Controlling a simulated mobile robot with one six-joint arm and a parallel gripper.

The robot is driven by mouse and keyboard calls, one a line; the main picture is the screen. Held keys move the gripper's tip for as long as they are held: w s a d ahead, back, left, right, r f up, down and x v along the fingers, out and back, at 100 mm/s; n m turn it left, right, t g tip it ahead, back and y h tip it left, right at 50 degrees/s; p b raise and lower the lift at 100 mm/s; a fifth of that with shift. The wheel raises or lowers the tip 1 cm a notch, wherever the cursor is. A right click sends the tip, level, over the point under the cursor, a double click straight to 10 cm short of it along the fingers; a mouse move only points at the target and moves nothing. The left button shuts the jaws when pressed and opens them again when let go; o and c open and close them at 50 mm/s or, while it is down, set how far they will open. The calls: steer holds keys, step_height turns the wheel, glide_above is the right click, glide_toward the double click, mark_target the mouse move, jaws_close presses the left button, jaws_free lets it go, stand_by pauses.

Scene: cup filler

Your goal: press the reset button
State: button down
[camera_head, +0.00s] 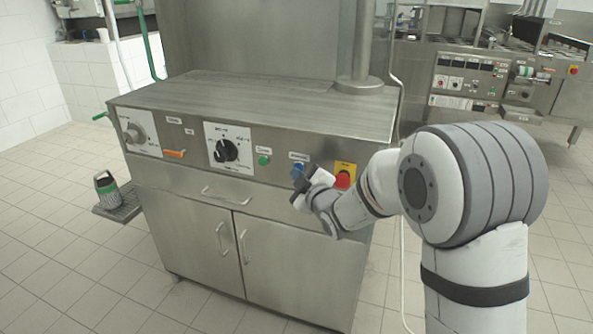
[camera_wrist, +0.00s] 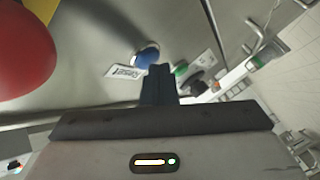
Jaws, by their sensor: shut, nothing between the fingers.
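A blue button (camera_head: 297,169) sits on the front panel of the steel machine, under a small label too blurred to read. It also shows in the wrist view (camera_wrist: 147,54), with its white label (camera_wrist: 124,72) beside it. I cannot confirm from the lettering that it is the reset button. My gripper (camera_head: 301,184) is in front of the panel, just below the blue button and partly over it. In the wrist view, the closed fingers (camera_wrist: 158,72) point towards the panel, with tips close beside the blue button. Whether they touch it cannot be told. The fingers hold nothing.
A red button (camera_head: 343,180) on a yellow plate is right of the gripper. A green button (camera_head: 264,160), a black dial (camera_head: 226,150), an orange switch (camera_head: 174,153) and a grey dial (camera_head: 137,134) lie leftward. A drawer handle (camera_head: 226,195) sticks out below.

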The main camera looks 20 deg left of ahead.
steer(key=shift+f, duration=0.1)
stand_by(0.3)
steer(key=shift+s+b, duration=0.6)
steer(key=shift+b, duration=0.05)
steer(key=s+b, duration=0.4)
steer(key=s, duration=0.2)
steer(key=shift+a, duration=0.3)
stand_by(0.4)
